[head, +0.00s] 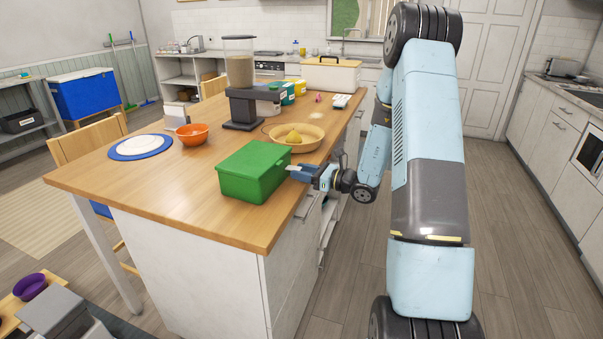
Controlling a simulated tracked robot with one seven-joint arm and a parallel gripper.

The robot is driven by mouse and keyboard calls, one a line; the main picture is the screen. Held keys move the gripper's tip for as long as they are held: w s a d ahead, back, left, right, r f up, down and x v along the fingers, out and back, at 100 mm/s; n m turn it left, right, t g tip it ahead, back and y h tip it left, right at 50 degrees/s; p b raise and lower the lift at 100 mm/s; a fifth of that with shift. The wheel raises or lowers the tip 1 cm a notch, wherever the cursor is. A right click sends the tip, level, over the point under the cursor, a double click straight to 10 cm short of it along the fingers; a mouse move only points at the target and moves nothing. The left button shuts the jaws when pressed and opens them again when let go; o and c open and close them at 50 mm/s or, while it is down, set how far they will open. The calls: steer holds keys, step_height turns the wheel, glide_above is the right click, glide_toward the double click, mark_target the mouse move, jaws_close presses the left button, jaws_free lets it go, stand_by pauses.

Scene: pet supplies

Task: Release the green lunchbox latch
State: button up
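The green lunchbox (250,172) sits with its lid down on the wooden island table (225,222), near the table's right edge. My gripper (291,169) reaches in from the right, with its tips at or very near the lunchbox's right side. I cannot tell whether they touch it. The latch cannot be made out; that side faces away or is covered by my gripper. The finger gap is too small to see.
A tan dish (274,147) with yellow contents stands just behind the lunchbox. A dark-based dispenser (243,118), an orange bowl (193,139) and a blue-rimmed white plate (140,153) are farther left and back. The table's front left is clear.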

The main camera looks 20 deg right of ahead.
steer(key=c, duration=0.8)
steer(key=shift+o, duration=0.2)
steer(key=shift+w+f+t+y, duration=0.1)
steer(key=shift+f+t+y, duration=0.6)
steer(key=shift+t+y, duration=0.3)
steer(key=o, duration=1.1)
steer(key=shift+a, duration=0.1)
steer(key=shift+c, duration=0.2)
steer(key=v, duration=1.3)
steer(key=shift+d, duration=0.35)
steer(key=shift+f, duration=0.1)
